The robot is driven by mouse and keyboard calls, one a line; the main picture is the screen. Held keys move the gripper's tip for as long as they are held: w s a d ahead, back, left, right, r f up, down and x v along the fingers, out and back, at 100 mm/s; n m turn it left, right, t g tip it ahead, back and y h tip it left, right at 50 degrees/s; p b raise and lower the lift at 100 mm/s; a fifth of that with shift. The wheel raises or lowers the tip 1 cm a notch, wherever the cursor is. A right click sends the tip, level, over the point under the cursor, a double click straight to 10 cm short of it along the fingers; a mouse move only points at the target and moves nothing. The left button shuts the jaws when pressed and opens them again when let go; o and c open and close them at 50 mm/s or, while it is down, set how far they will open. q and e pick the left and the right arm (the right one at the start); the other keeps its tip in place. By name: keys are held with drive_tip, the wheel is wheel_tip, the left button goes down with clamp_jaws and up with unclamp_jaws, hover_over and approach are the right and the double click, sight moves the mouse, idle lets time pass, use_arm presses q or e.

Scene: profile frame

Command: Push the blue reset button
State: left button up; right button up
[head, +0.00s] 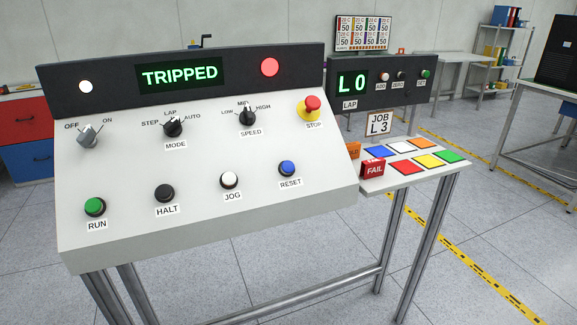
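The blue reset button (288,168) sits at the lower right of the sloped white control panel (200,215), above a label reading RESET. Its cap stands up from a dark ring. The panel's display (179,75) reads TRIPPED in green, and a red lamp (269,67) is beside it. A white button (229,180) labelled JOG is just left of the reset button. Neither of my grippers shows in the head view.
A red STOP knob (312,104) on a yellow base stands above the reset button. HALT (165,193) and RUN (95,207) buttons are further left. A second console (382,85) and a shelf with coloured squares (385,183) adjoin on the right.

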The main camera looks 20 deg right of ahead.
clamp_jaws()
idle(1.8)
